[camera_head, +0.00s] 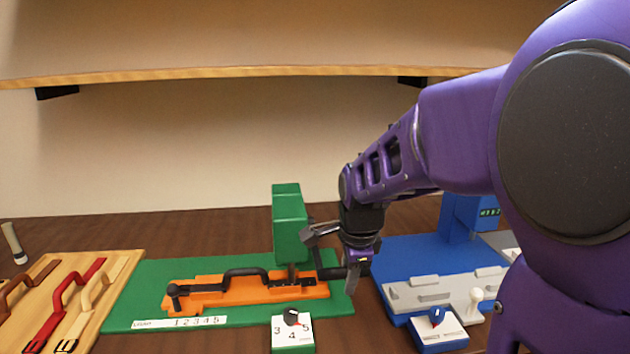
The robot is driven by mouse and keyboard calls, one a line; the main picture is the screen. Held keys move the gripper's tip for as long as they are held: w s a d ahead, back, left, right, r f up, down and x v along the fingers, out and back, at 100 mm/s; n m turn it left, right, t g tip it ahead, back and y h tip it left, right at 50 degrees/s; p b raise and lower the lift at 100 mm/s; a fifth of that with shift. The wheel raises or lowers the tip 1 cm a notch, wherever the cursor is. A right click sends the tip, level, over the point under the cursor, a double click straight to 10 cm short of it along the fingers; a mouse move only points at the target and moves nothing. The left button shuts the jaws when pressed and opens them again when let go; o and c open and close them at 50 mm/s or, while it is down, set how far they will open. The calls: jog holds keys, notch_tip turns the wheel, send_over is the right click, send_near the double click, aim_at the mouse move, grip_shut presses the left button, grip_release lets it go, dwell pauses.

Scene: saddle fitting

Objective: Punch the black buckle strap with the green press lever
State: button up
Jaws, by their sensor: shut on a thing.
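The green press (290,222) stands on a green base (140,300), with its punch over the right part of an orange holder (215,297). The black buckle strap (245,272) lies along this holder, with a raised loop in its middle and its right part under the punch. The press's black lever (330,273) is at the right of the press. My gripper (335,270) points down there, shut on the lever. The lever is partly hidden by my fingers, and the exact grip is hard to see.
A dial block (293,333) and a number strip (180,322) are at the front. A wooden board (115,265) with brown, red and cream straps is at left. A blue station (410,255) with a grey fixture and a blue dial block (438,332) is at right.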

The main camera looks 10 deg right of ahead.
jog(key=shift+s+f, duration=0.25)
jog(key=shift+f, duration=0.05)
jog(key=shift+r+p, duration=1.2)
jog(key=shift+r, duration=0.35)
